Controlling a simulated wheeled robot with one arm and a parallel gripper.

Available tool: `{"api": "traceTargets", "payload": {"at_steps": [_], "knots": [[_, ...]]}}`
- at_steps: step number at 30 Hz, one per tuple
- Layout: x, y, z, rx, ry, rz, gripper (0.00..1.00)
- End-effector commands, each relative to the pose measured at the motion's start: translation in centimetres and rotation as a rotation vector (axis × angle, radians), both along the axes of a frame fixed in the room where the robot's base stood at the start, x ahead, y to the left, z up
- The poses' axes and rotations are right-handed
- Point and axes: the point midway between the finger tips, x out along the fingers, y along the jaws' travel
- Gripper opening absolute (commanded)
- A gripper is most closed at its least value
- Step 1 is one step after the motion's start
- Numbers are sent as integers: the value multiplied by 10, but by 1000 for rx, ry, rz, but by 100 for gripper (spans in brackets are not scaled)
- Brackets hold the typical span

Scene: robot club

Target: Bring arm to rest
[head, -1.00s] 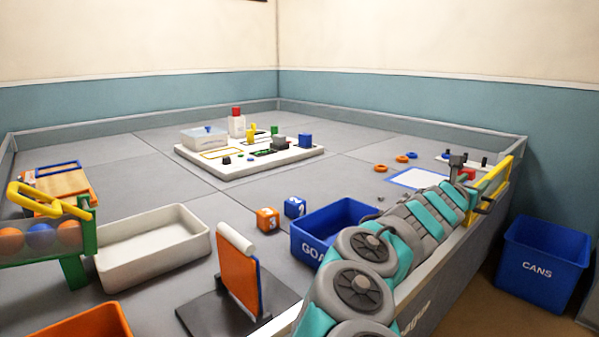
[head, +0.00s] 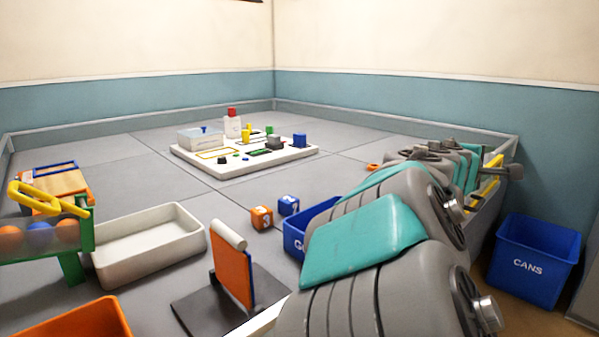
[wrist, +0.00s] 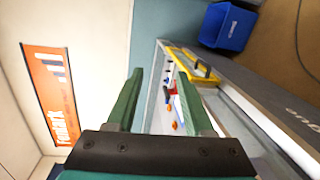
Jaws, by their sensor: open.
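My gripper (wrist: 160,82) shows in the wrist view as two green fingers set wide apart, with nothing between them touching either one. It is above the field's side edge, and small orange, red and blue items (wrist: 174,100) lie farther off beyond the fingers. In the head view my arm stretches from the bottom right toward the back right along the field wall. The fingers cannot be made out there.
A blue CANS bin (head: 533,262) stands on the floor outside the wall. The blue goal bin (head: 296,238) is partly hidden behind my arm. A white tray (head: 150,262), an orange upright panel (head: 232,268) and a white board (head: 205,166) stand on the field.

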Motion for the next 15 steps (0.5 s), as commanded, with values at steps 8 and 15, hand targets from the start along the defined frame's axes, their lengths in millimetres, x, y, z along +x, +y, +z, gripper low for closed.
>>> {"api": "traceTargets", "payload": {"at_steps": [8, 15], "knots": [[-32, 58, -54, 743, -328, -66, 52], [-76, 105, -124, 1126, -318, -222, 52]]}}
